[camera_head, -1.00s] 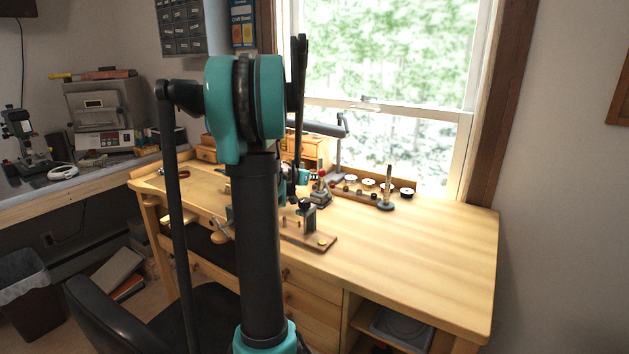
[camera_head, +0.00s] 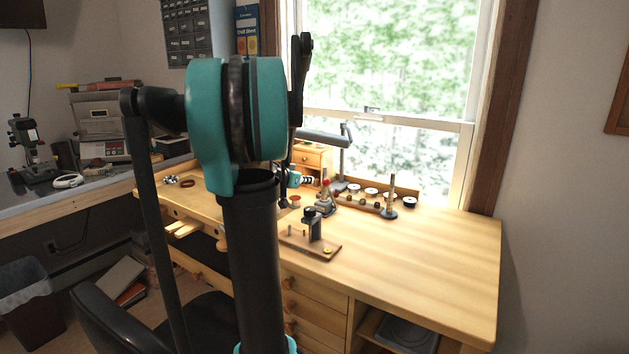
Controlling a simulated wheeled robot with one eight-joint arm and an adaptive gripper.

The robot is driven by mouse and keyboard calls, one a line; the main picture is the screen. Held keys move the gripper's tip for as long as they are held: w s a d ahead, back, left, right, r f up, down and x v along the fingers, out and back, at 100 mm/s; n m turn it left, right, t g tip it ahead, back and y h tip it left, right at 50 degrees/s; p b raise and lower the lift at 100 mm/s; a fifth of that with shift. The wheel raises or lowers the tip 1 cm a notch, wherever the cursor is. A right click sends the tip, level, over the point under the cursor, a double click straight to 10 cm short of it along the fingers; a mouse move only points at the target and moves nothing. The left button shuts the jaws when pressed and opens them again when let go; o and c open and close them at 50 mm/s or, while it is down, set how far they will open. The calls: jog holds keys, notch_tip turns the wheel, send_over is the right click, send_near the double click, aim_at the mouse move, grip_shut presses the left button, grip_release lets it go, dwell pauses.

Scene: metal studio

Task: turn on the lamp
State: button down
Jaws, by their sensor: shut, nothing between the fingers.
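The lamp (camera_head: 323,138) stands at the back of the wooden workbench, before the window. Its long dark grey head lies nearly level and its thin stand (camera_head: 341,162) rises from the bench top. The left end of the head is hidden behind my arm, and I cannot see a switch. My gripper (camera_head: 284,196) shows only in part, just right of my dark arm link, low and left of the lamp's stand. It appears shut, with nothing seen in it. I cannot tell how far it is from the lamp.
A small wooden drawer box (camera_head: 312,157) stands below the lamp head. A red-tipped tool (camera_head: 326,198), a clamp on a wooden board (camera_head: 313,233), a ring-sizing post (camera_head: 390,193) and several small jars are near. The workbench's (camera_head: 430,255) right side is clear. A black chair (camera_head: 120,315) stands in front.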

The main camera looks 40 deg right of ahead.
jog(key=shift+f+v, duration=0.15)
jog(key=shift+v, duration=0.6)
jog(key=shift+f+v, duration=0.2)
jog(key=shift+v, duration=0.5)
jog(key=shift+a, duration=0.15)
